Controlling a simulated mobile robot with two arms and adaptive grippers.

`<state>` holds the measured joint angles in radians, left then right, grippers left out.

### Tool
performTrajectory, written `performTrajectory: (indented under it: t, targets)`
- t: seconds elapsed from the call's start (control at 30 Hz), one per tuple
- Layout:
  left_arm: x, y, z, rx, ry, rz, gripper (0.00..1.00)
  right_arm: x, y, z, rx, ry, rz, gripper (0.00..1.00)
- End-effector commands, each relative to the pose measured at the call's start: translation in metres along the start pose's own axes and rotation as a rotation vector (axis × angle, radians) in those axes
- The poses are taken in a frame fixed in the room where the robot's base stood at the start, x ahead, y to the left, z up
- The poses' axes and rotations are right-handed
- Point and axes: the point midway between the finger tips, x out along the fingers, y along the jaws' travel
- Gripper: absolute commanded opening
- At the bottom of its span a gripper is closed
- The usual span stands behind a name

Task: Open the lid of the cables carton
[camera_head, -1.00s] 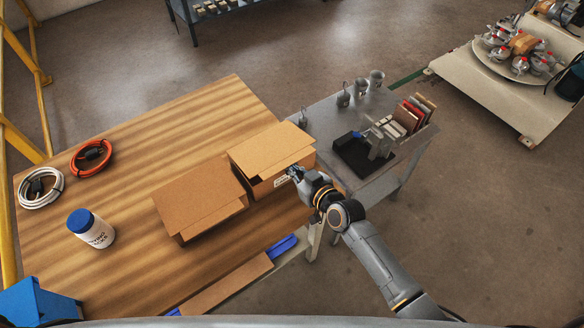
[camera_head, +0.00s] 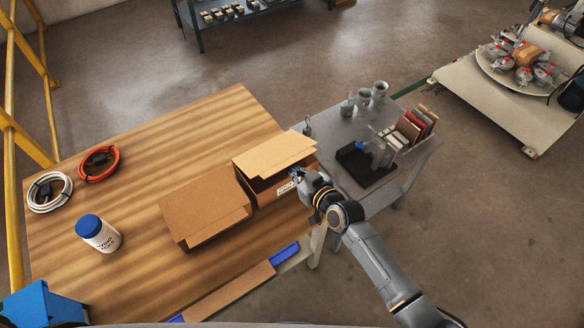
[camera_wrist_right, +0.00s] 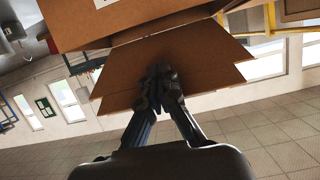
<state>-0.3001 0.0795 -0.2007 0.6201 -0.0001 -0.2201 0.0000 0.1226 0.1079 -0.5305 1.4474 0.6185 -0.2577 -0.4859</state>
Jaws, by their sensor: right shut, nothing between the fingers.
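Two brown cartons stand on the wooden table. The right one (camera_head: 262,191), with a white label on its front too small to read, has its lid (camera_head: 272,152) tilted up a little, with a dark gap under it. The left carton (camera_head: 204,204) has its lid down. I cannot read which is the cables carton. My right gripper (camera_head: 297,174) is shut and empty at the right carton's front right corner, by the lid's edge. In the right wrist view its closed fingertips (camera_wrist_right: 161,76) lie against or just before a brown cardboard flap (camera_wrist_right: 195,55); contact is unclear. My left gripper is out of view.
A white cable coil (camera_head: 50,192), an orange coil (camera_head: 98,163) and a blue-capped white jar (camera_head: 97,233) lie or stand on the left of the wooden table (camera_head: 160,150). A grey table (camera_head: 335,130) with cups and a black tray adjoins at right.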

Motion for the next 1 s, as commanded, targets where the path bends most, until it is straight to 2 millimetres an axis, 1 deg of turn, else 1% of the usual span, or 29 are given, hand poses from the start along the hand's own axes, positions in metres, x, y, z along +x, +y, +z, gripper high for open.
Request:
performTrajectory:
  t: [0.17, 0.53, 0.87, 1.0]
  targets:
    - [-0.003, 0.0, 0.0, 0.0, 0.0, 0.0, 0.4, 0.0, 0.0, -0.005, 0.0, 0.001, 0.0, 0.0]
    - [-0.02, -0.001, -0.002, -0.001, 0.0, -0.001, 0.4, 0.005, 0.0, -0.029, 0.0, 0.001, 0.0, 0.0]
    - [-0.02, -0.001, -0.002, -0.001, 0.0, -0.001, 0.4, 0.006, 0.0, -0.029, 0.0, 0.0, 0.0, 0.0]
    - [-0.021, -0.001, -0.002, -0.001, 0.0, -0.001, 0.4, 0.007, 0.0, -0.032, 0.0, 0.001, 0.0, 0.0]
